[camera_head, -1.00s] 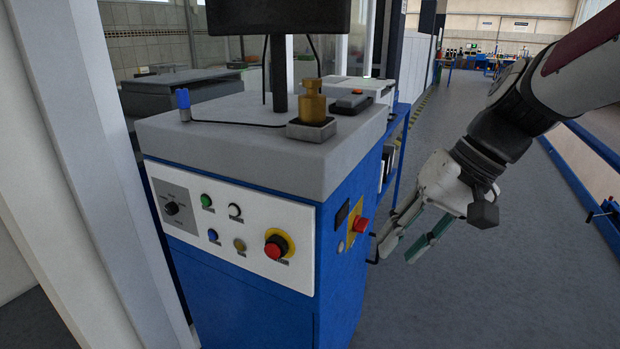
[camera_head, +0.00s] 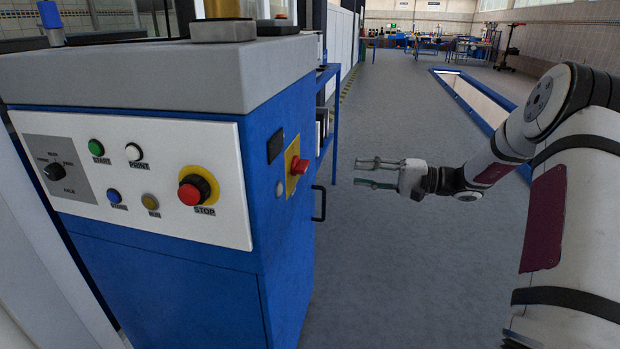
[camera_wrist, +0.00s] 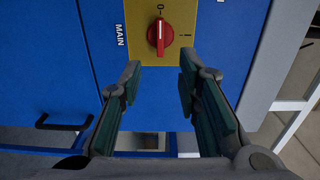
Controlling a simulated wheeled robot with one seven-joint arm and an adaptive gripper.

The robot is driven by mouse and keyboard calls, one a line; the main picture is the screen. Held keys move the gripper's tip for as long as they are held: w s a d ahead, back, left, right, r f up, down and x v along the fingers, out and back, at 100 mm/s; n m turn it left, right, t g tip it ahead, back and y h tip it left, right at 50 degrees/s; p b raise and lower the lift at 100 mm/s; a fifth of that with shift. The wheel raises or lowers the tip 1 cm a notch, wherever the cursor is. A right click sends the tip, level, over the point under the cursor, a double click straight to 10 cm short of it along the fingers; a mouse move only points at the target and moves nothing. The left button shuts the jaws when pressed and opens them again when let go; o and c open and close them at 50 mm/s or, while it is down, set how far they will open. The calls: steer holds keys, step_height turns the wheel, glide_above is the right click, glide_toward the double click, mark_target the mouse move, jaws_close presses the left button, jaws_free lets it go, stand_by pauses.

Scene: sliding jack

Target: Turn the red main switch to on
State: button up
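The red main switch (camera_head: 299,165) is a knob on a yellow plate (camera_head: 291,180) on the right side of the blue cabinet (camera_head: 285,235). The wrist view shows the red switch (camera_wrist: 160,33) face on. Its white line points to the "0" mark, with the "I" mark to the right and "MAIN" at the left. My gripper (camera_head: 362,173) is level and points left at the switch from a short distance, touching nothing. In the wrist view my gripper (camera_wrist: 159,76) is open and empty, with its fingertips below the knob on either side.
A black handle (camera_head: 319,203) sticks out below and right of the switch. The front panel (camera_head: 230,225) carries a red stop button (camera_head: 190,194) and several small buttons. A blue rack (camera_head: 328,110) stands behind the cabinet. The floor (camera_head: 400,270) right of it is clear.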

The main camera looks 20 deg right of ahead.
mark_target(307, 167)
steer(key=b+x, duration=0.2)
steer(key=x, duration=1.1)
steer(key=shift+w+a, duration=0.2)
steer(key=shift+w, duration=0.05)
jaws_close()
